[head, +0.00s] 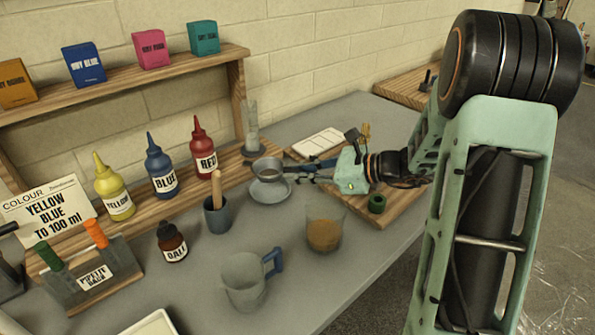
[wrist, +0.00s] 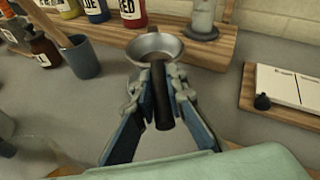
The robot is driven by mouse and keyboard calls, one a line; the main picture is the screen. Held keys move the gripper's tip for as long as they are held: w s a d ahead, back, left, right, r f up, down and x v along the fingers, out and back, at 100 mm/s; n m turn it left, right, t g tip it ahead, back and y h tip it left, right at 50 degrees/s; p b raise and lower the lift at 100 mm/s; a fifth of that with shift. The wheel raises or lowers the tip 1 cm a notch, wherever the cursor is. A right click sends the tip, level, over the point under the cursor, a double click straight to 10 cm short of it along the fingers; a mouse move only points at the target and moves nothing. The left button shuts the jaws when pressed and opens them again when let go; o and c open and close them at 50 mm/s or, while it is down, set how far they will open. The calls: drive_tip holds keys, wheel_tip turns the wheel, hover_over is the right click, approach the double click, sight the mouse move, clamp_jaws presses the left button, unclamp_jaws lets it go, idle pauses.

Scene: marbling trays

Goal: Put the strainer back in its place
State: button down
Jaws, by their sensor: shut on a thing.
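The strainer (head: 267,167) is a small round metal bowl with a dark handle. My gripper (head: 303,171) is shut on the handle, and the bowl points away from my fingers. In the wrist view the strainer (wrist: 155,46) shows beyond the fingertips, with its handle between the two fingers (wrist: 161,80). In the head view a grey dish (head: 270,192) stands on the table just below the strainer's bowl. I cannot tell whether the strainer touches it. In the wrist view that dish is hidden.
Behind are a wooden rack (head: 168,195) with colour bottles and a glass cylinder (head: 251,130). A grey pot (head: 215,217) with a wooden stick, a beaker of brown liquid (head: 324,232) and a jug (head: 245,283) stand nearer. A wooden board (head: 398,203) lies under my gripper, bearing a white tile (head: 320,142).

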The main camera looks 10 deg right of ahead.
sight(298, 199)
drive_tip(key=shift+f+b, duration=1.5)
drive_tip(key=shift+f, duration=0.8)
drive_tip(key=c, duration=1.8)
unclamp_jaws()
drive_tip(key=shift+c, duration=0.2)
